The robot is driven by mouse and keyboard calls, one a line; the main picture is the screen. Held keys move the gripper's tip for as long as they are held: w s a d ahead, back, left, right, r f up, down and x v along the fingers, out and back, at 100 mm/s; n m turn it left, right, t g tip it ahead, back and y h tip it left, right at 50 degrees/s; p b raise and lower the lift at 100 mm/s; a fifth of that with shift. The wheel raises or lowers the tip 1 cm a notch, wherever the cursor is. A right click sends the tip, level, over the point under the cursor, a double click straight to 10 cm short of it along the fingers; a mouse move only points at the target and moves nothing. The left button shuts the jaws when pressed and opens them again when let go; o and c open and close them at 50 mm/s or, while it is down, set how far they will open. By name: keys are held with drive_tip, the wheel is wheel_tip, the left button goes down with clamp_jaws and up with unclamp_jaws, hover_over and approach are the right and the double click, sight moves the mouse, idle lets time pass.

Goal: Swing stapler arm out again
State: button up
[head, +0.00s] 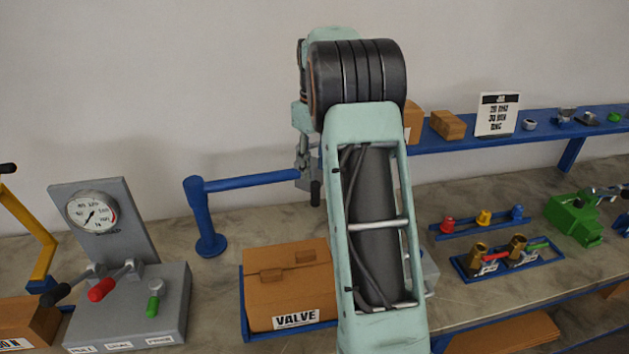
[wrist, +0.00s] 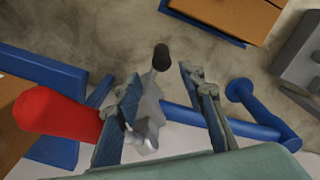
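The swing arm (head: 250,182) is a blue bar on a blue post (head: 204,220), pointing right toward my gripper (head: 304,172). In the wrist view the bar (wrist: 190,120) runs from the right to a grey metal tool body (wrist: 148,122), which seems to be the stapler at its end. The body has a black knob (wrist: 161,57) and a red grip (wrist: 62,113) lies on its left. My gripper (wrist: 160,84) has its fingers apart, one on each side of the grey body. The left finger overlaps the body; contact cannot be told. My arm hides much of this in the head view.
A cardboard box marked VALVE (head: 288,285) stands in front of the swing arm. A grey gauge stand (head: 125,290) with levers is at left. Blue racks with valves (head: 508,255) and a green vise-like tool (head: 574,219) are at right. A blue shelf (head: 480,138) runs along the wall.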

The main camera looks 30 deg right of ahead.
wheel_tip(320, 180, up, 6)
drive_tip(key=shift+f, duration=0.1)
idle(0.6)
